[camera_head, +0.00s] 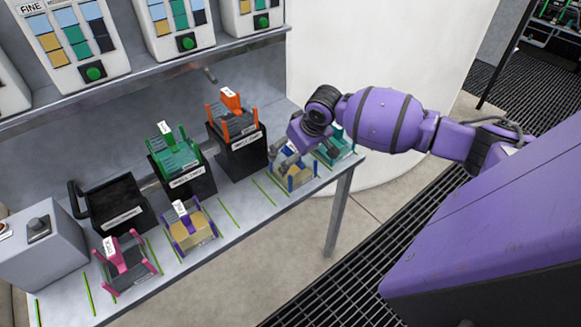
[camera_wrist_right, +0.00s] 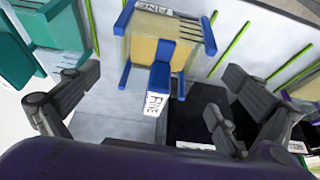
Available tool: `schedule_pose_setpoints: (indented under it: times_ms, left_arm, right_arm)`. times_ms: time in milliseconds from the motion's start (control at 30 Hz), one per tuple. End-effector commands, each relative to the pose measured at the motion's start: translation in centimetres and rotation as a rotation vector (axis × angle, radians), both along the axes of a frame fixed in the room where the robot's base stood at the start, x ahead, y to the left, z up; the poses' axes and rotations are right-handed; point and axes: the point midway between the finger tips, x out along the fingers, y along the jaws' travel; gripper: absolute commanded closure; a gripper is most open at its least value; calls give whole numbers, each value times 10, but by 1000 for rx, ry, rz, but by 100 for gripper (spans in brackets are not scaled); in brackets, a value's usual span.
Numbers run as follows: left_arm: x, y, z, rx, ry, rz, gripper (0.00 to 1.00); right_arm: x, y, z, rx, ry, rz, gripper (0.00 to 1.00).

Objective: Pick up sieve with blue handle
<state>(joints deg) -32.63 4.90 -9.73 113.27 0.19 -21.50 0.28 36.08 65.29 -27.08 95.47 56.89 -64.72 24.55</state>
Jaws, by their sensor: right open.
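The sieve with the blue handle (camera_head: 301,177) sits at the right part of the bench, partly hidden by my right gripper (camera_head: 279,160). In the right wrist view this sieve (camera_wrist_right: 165,47) has a blue frame, a yellowish bed and a blue handle (camera_wrist_right: 160,78) with a white "FINE" tag. My right gripper (camera_wrist_right: 158,92) is open, with its fingers apart on either side of the handle. No finger is visibly closed on it. My left gripper is not in view.
A teal sieve (camera_head: 340,146) stands close beside the blue one. Orange (camera_head: 238,122) and green (camera_head: 181,157) sieves sit in black holders behind. Purple (camera_head: 168,232) and pink (camera_head: 124,272) sieves stand left. An empty black holder (camera_head: 113,206) and a grey knob box (camera_head: 45,262) are further left.

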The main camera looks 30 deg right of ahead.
Motion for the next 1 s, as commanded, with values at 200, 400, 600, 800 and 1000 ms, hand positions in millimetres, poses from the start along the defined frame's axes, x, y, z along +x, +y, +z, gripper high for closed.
schedule_pose_setpoints:
  times_ms: [200,400,600,800,1000]
  left_arm:
    - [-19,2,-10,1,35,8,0]
    - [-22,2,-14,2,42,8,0]
    - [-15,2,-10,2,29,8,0]
    - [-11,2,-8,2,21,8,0]
    - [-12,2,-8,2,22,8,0]
  right_arm:
    - [10,-1,-29,0,0,-1,0]
    - [19,0,-51,0,-1,0,0]
    - [20,-1,-52,0,-2,1,0]
    - [20,-1,-52,-1,-3,2,18]
    - [20,-1,-52,-1,-3,2,45]
